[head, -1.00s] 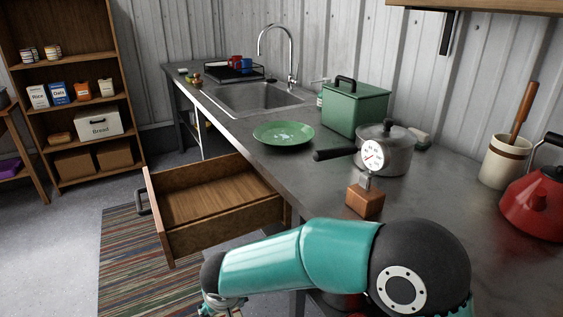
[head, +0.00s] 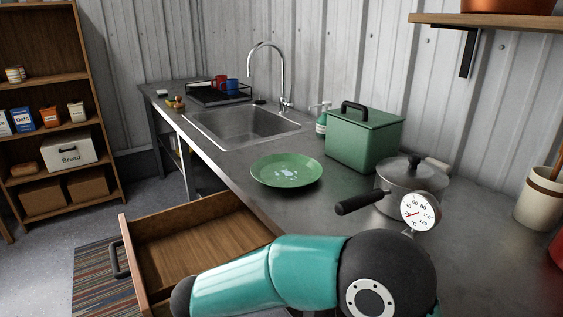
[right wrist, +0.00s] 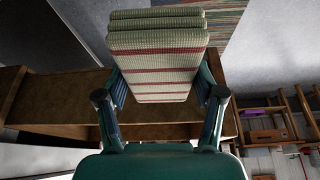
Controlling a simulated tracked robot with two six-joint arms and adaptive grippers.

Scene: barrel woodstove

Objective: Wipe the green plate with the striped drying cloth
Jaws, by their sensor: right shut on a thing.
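The green plate (head: 286,171) lies face up on the dark counter (head: 262,205), with pale wet-looking patches in its middle. In the right wrist view my right gripper (right wrist: 160,92) is shut on the striped drying cloth (right wrist: 157,60), a folded cream cloth with red stripes held between its two fingers. In the head view my teal arm crosses the bottom in front of the open drawer, and its gripper and the cloth are out of frame. The cloth is apart from the plate. My left gripper is in neither view.
A wooden drawer (head: 190,238) stands open and looks empty. The sink (head: 240,124) lies beyond the plate.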

